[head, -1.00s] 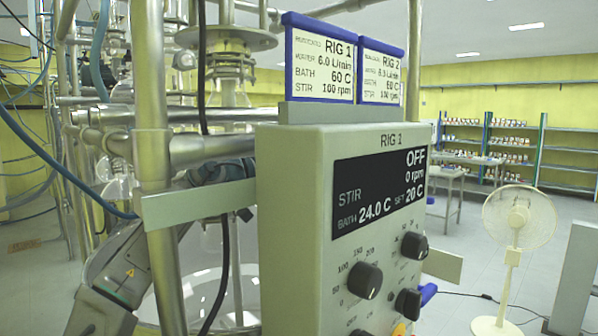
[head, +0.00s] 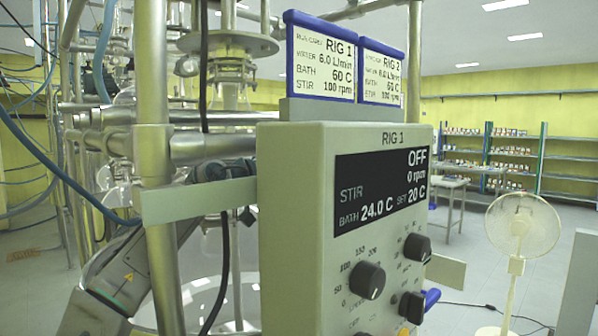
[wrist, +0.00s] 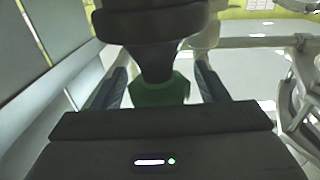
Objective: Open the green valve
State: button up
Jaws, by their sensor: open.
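In the wrist view, a green valve part (wrist: 158,94) sits between the two fingers of my gripper (wrist: 162,84), below a dark rounded body. The fingers are spread, one on each side of the green part. Gaps show on both sides, but I cannot tell whether either finger touches it. In the head view, my arm rises at the lower left, partly behind a metal post. I cannot make out the green valve or my fingertips there.
The RIG 1 control box (head: 345,220) stands close in front, reading OFF. Metal posts (head: 155,200), pipes and hoses crowd the left. A white fan (head: 522,225) stands at the right, with open floor and shelves behind.

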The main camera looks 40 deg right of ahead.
jog(key=a+b, duration=0.3)
jog(key=a, duration=1)
jog(key=shift+a, duration=0.4)
jog(key=shift+s+a+b, duration=0.1)
jog(key=shift+b, duration=0.2)
